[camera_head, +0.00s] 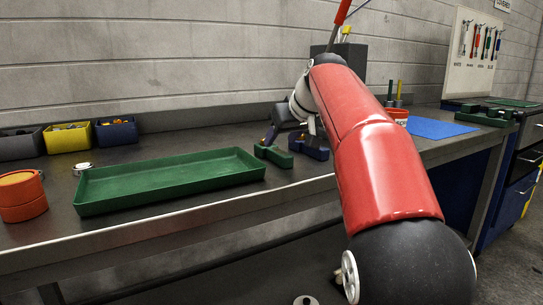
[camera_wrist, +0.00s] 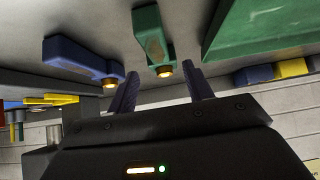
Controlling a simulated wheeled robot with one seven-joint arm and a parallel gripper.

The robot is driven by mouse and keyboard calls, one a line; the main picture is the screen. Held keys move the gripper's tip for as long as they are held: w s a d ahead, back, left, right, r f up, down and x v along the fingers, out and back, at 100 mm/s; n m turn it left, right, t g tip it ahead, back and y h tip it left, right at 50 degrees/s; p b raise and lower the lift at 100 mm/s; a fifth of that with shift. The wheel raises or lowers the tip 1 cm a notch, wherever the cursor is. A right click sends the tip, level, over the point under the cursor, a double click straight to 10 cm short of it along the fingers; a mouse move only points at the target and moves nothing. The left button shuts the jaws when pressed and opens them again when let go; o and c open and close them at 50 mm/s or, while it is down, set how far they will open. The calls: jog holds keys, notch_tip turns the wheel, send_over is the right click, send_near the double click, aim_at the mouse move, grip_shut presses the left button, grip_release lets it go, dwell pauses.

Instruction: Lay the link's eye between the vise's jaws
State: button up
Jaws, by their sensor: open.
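A green link (camera_head: 273,156) lies on the bench just right of the green tray, with a blue link (camera_head: 311,148) beside it. In the wrist view, the green link (camera_wrist: 151,38) and the blue link (camera_wrist: 75,57) each have a brass-coloured round piece at the near end. My gripper (camera_wrist: 162,77) is open and empty, its fingers on either side of the green link's near end; contact cannot be told. In the head view my gripper (camera_head: 285,131) is partly hidden by my arm. A dark green fixture (camera_head: 484,116) on the far-right bench may be the vise; its jaws are too small to make out.
The long green tray (camera_head: 170,181) is empty. Left of it stand orange round containers (camera_head: 22,196); grey, yellow (camera_head: 68,138) and blue bins line the back. A blue mat (camera_head: 437,128) lies right of my arm. A tool board (camera_head: 474,52) hangs at right.

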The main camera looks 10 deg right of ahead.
aim_at(274, 149)
jog(key=x, duration=0.5)
jog(key=shift+s, duration=0.1)
jog(key=shift+r, duration=0.1)
grip_shut()
